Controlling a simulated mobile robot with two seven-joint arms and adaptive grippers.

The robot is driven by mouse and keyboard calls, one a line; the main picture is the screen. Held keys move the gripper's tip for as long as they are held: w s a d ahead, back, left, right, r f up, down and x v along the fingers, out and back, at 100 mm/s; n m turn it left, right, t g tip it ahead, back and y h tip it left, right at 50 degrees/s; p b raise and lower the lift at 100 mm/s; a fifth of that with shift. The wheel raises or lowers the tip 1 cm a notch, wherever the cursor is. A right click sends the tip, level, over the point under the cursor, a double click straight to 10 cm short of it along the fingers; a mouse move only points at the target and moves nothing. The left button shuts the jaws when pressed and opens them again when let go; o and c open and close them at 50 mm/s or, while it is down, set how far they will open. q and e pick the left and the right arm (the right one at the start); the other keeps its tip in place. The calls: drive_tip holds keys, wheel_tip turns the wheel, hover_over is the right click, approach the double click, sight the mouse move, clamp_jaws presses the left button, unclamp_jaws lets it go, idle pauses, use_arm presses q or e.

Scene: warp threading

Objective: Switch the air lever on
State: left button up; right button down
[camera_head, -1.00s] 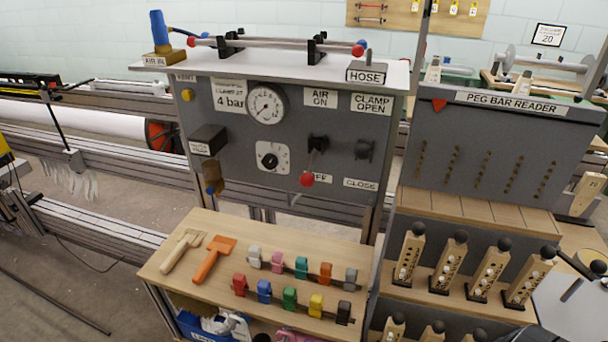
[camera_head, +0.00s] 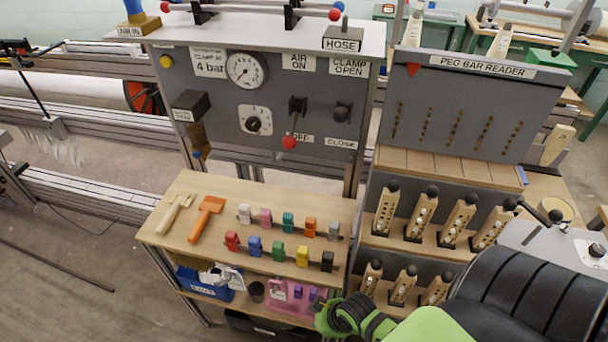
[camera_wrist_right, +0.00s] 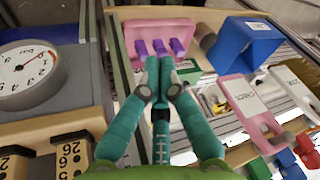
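The air lever (camera_head: 289,142) is a thin rod with a red ball on the grey control panel (camera_head: 225,130). It hangs down from a black pivot (camera_head: 297,104) towards a partly hidden OFF label (camera_head: 304,138). The AIR ON label (camera_head: 299,62) is above the pivot. My right gripper (camera_wrist_right: 160,88) has its teal fingers drawn together, with nothing visible between them. In the head view my right arm (camera_head: 430,326) is at the lower right, in front of the bench and well below the lever. My left gripper is not in view.
A black clamp knob (camera_head: 343,113) sits right of the lever. The peg bar reader (camera_head: 470,105) and peg racks stand to the right. The space before the lever is clear.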

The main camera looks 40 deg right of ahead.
drive_tip(key=w+r+m+t+y+p, duration=0.1)
drive_tip(key=w+r, duration=0.1)
drive_tip(key=r, duration=0.7)
drive_tip(key=w+r+m+t+y+p, duration=0.1)
drive_tip(key=w+r, duration=0.1)
drive_tip(key=r, duration=0.6)
drive_tip(key=m+t, duration=0.9)
drive_tip(key=m, duration=0.7)
approach(294, 124)
wheel_tip(294, 124, down, 4)
drive_tip(key=s+d, duration=0.1)
drive_tip(key=s, duration=0.2)
drive_tip(key=shift+w+d+r+y, duration=0.1)
drive_tip(key=shift+w+d+y, duration=0.05)
drive_tip(key=shift+y, duration=0.15)
drive_tip(key=shift+w, duration=0.1)
drive_tip(key=p+x, duration=0.2)
drive_tip(key=x, duration=0.8)
drive_tip(key=shift+p, duration=0.35)
